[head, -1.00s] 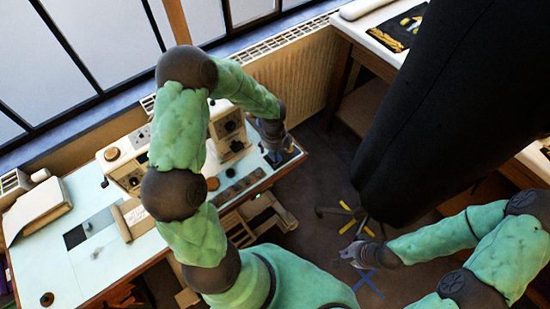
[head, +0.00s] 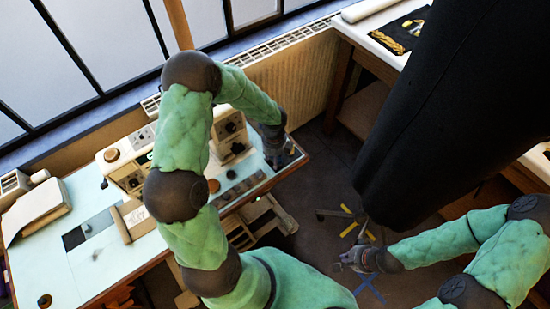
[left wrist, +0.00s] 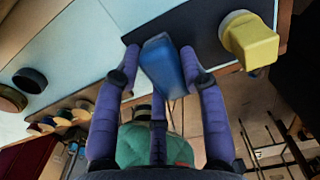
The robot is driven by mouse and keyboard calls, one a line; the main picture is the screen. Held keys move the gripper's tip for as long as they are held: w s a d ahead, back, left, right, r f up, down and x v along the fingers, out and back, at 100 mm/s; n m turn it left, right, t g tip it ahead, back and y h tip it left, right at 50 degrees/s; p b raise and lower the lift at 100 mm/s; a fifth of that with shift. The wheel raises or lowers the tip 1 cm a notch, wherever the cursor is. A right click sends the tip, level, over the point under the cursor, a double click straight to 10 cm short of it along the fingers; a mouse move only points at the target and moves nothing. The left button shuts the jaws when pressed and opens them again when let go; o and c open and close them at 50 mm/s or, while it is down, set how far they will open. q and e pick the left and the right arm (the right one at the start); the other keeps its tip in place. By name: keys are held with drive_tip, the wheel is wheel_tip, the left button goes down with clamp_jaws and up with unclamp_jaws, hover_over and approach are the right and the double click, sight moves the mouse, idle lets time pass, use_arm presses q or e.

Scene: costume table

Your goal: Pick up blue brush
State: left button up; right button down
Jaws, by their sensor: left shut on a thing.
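The blue brush (left wrist: 162,66) shows in the left wrist view as a blue block between the fingers of my left gripper (left wrist: 160,62). The gripper is shut on it, over a dark mat at the table edge. I cannot tell whether the brush still touches the mat. In the head view my left gripper (head: 275,156) is at the right end of the table, and the brush is too small there to make out. My right gripper (head: 348,262) hangs over the floor, away from the table; its jaw state is unclear.
A yellow block (left wrist: 250,40) sits on the dark mat (left wrist: 205,28), close beside the held brush. Several round dark pieces lie on the pale table (head: 110,260). A large black form (head: 440,110) fills the head view's right side.

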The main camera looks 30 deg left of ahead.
use_arm(q)
drive_tip(key=shift+r, duration=0.6)
wheel_tip(320, 180, up, 2)
drive_tip(key=shift+r+p, duration=0.25)
drive_tip(key=shift+p, duration=0.65)
drive_tip(key=s+d+r+p, duration=0.1)
drive_tip(key=s+d+r, duration=0.3)
drive_tip(key=s+d, duration=0.1)
drive_tip(key=s+d+r+p, duration=0.2)
drive_tip(key=s+d+r, duration=0.2)
drive_tip(key=s+r, duration=0.1)
drive_tip(key=shift+s+d+r, duration=0.1)
drive_tip(key=shift+d+r, duration=0.05)
drive_tip(key=shift+d, duration=0.2)
